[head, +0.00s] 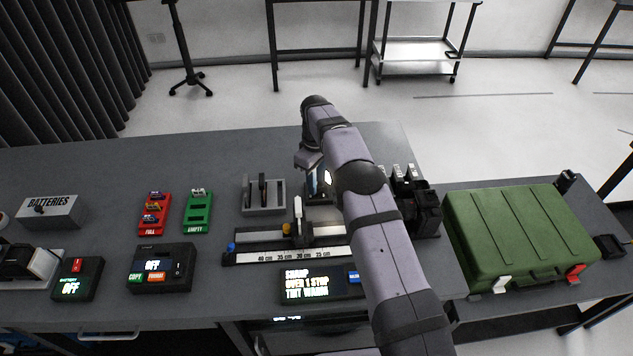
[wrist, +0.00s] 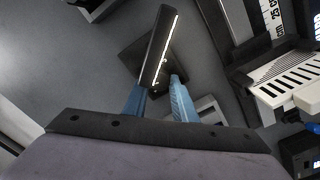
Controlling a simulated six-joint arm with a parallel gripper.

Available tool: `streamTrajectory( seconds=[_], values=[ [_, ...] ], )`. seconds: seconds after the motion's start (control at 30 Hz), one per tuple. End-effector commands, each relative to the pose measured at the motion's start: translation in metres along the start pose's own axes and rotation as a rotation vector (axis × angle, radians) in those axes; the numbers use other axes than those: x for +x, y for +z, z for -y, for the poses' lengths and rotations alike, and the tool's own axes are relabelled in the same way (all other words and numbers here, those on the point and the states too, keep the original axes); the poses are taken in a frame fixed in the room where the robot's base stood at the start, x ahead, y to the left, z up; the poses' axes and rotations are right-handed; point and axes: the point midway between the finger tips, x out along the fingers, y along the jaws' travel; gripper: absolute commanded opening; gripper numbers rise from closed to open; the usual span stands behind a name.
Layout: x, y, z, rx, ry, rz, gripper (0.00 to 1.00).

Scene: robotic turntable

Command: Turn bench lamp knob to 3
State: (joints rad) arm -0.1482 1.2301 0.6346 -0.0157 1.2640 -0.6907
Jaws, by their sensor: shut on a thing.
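In the wrist view the bench lamp shows as a long dark bar (wrist: 161,48) with a thin lit white strip, over a dark square base (wrist: 133,57). My gripper (wrist: 158,98) has its two blue fingers on either side of the bar's near end, closed on the knob there. The knob itself is mostly hidden by the bar and fingers, and no dial number or pointer can be read. In the head view my gripper (head: 318,183) is low over the bench behind the ruler rail, and my arm hides much of the lamp.
A ruler rail (head: 290,254) and a display box (head: 310,285) reading "SHARP OVER 1 STOP TINT WARM" stand in front. A grey slotted holder (head: 263,195) is to the left, black equipment (head: 425,210) and a green case (head: 520,235) to the right. The bench behind is clear.

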Motion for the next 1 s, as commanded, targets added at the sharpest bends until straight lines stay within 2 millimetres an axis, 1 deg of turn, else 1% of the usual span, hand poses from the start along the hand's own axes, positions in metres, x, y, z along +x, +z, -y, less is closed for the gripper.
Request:
streamTrajectory(
  seconds=[0.1, 0.3, 0.87, 0.9, 0.93, 0.97, 1.0],
  values=[
    [-0.0006, 0.0001, -0.0002, 0.067, 0.001, 0.002, 0.02],
    [-0.0007, 0.0001, -0.0003, 0.141, 0.001, 0.004, 0.02],
    [-0.0009, 0.0001, -0.0005, 0.170, 0.002, 0.004, 0.02],
    [-0.0009, 0.0001, -0.0005, 0.170, 0.002, 0.004, 0.34],
    [-0.0009, 0.0001, -0.0005, 0.170, 0.002, 0.004, 0.41],
    [-0.0008, 0.0001, -0.0005, 0.170, 0.002, 0.004, 0.43],
    [-0.0008, 0.0001, -0.0004, 0.170, 0.002, 0.004, 0.43]
  ],
)
